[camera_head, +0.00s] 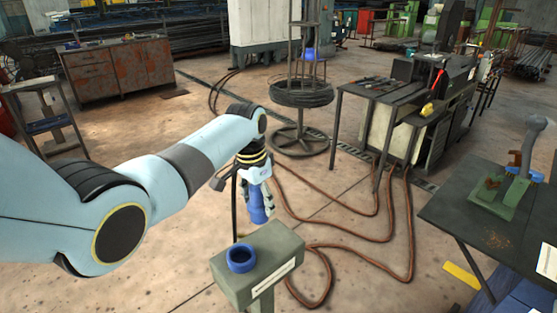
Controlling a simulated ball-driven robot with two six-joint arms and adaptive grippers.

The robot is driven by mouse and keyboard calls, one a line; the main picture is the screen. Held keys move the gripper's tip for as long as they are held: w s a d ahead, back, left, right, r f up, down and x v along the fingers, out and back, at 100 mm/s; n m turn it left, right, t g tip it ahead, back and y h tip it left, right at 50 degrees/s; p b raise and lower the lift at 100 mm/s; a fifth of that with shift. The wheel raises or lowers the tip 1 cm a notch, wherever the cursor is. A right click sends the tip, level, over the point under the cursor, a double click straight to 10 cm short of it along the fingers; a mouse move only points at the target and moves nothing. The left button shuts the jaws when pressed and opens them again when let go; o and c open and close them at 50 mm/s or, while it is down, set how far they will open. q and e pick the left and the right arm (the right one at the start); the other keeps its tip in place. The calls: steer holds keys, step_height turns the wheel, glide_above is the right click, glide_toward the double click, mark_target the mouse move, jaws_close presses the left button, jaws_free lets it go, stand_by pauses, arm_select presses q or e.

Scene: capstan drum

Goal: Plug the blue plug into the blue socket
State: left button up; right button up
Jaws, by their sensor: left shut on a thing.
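The blue plug (259,214) is held in my left gripper (256,196), which points downward and is shut on it. A dark cable runs down beside the gripper on its left. The blue socket (241,257) is a blue ring on top of a grey-green post box (277,252) at the bottom centre. In the picture the plug is above and slightly right of the socket, apart from it. My right gripper is not in view.
A dark table (465,222) with a green-based tool stands at the right. Brown hoses (375,240) lie on the floor behind the post. A workbench (400,103) and a rusty cabinet (120,75) stand further back.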

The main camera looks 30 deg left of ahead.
arm_select(q)
steer(key=s+a+p, duration=0.2)
steer(key=s+p, duration=0.2)
steer(key=s, duration=0.2)
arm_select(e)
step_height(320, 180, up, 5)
arm_select(q)
steer(key=f+b, duration=0.4)
steer(key=b, duration=0.1)
steer(key=f+b, duration=0.2)
steer(key=shift+s+f, duration=0.3)
steer(key=shift+f+b, duration=0.75)
steer(key=shift+b, duration=0.05)
steer(key=shift+f+b, duration=0.3)
steer(key=shift+f, duration=0.25)
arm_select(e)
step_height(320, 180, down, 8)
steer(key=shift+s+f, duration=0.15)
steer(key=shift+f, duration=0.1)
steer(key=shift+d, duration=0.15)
arm_select(q)
steer(key=o, duration=1.4)
